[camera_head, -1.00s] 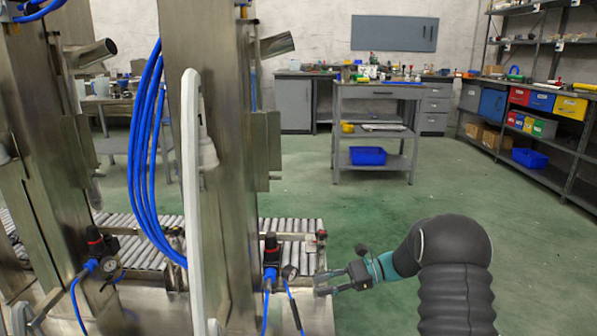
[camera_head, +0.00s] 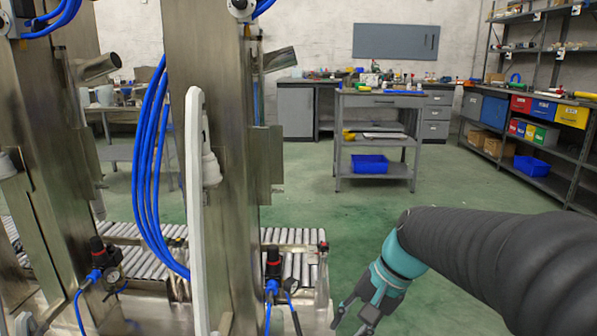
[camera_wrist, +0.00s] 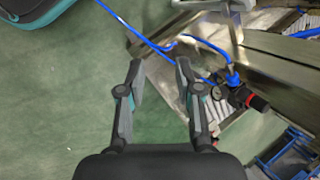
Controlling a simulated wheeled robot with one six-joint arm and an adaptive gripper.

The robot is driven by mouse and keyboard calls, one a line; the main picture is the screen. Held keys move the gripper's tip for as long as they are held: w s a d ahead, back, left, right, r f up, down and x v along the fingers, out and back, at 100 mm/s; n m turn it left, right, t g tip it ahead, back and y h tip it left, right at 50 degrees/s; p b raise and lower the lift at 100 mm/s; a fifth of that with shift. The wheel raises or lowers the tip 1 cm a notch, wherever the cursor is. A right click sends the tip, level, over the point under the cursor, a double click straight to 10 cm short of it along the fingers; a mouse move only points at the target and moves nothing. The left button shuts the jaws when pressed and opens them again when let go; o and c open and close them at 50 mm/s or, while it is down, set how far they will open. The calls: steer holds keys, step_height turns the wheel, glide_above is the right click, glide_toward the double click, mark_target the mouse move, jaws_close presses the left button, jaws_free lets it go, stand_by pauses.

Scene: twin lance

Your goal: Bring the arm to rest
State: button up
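My gripper (camera_head: 354,318) is at the lower right of the head view, at the end of my dark, ribbed arm with a teal wrist. It hangs over the green floor, just right of the roller conveyor's end.
The roller conveyor (camera_head: 300,265) and steel posts (camera_head: 215,150) with blue hoses (camera_head: 150,160) stand close on the left. A black-and-red regulator (camera_wrist: 247,97) is right of the fingers in the wrist view. A grey workbench (camera_head: 378,100) and shelves (camera_head: 550,165) are behind. The floor between is clear.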

steer(key=s+d+r+n+t+h, duration=0.1)
steer(key=s+d+n+t+h, duration=0.1)
steer(key=s, duration=0.4)
steer(key=s+d+r+n+t+h+p, duration=0.1)
steer(key=s+d+r+n+t+h, duration=0.1)
steer(key=s+d+n+t+h, duration=0.1)
steer(key=shift+s+d+n, duration=0.4)
steer(key=shift+s+d, duration=0.3)
steer(key=shift+s, duration=0.7)
